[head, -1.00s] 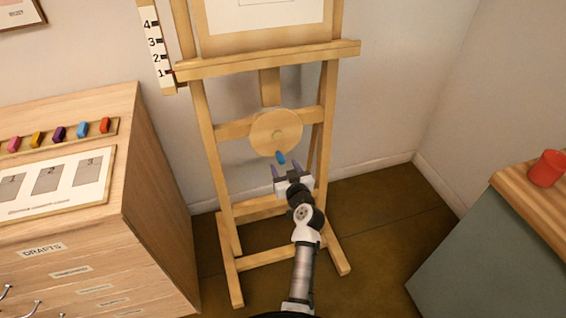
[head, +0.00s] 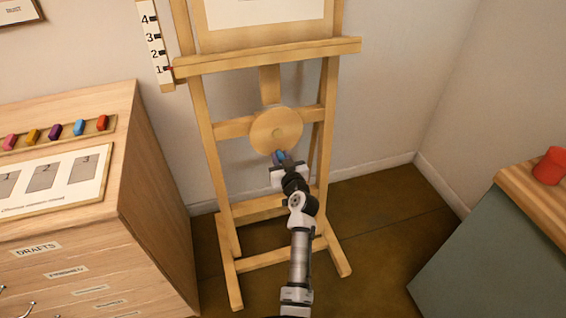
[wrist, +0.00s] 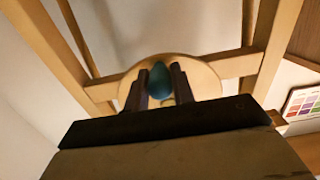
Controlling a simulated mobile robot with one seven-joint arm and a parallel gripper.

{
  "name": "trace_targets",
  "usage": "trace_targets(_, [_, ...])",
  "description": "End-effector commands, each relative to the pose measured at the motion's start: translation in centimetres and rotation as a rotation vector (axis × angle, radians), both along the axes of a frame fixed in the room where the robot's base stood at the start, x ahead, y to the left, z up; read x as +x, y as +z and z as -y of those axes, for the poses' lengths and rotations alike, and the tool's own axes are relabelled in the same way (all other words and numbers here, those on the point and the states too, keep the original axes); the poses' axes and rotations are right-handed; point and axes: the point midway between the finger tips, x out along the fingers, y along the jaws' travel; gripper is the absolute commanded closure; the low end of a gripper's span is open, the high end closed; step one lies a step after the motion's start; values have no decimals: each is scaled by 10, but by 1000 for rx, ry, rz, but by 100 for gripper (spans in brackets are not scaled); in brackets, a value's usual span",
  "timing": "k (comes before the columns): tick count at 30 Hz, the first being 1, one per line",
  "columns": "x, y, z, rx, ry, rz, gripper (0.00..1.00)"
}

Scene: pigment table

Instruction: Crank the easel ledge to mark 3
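The easel ledge (head: 270,57) is a wooden bar across the easel, its left end level with about mark 1 on the numbered scale (head: 154,45). Below it is the round wooden crank disc (head: 262,135) with a blue knob (head: 279,157) at its lower edge. In the wrist view the blue knob (wrist: 159,80) stands between the two dark fingers of my gripper (wrist: 160,85). My gripper (head: 282,160) is at the knob in the head view. The fingers flank the knob closely; whether they press on it is not clear.
A wooden drawer cabinet (head: 75,225) with several coloured pigment sticks (head: 56,131) stands on the left. A counter (head: 500,250) with a red cup (head: 550,166) is on the right. Bare floor (head: 375,235) lies between the easel and the counter.

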Motion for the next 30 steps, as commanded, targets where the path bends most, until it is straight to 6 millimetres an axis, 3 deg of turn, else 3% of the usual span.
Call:
trace_targets(4, [0, 0, 0, 0, 0, 0, 94])
trace_targets(11, [2, 0, 7, 0, -3, 2, 94])
trace_targets(21, [12, 10, 35, -1, -8, 8, 94])
trace_targets(30, [11, 9, 34, 0, -3, 1, 94])
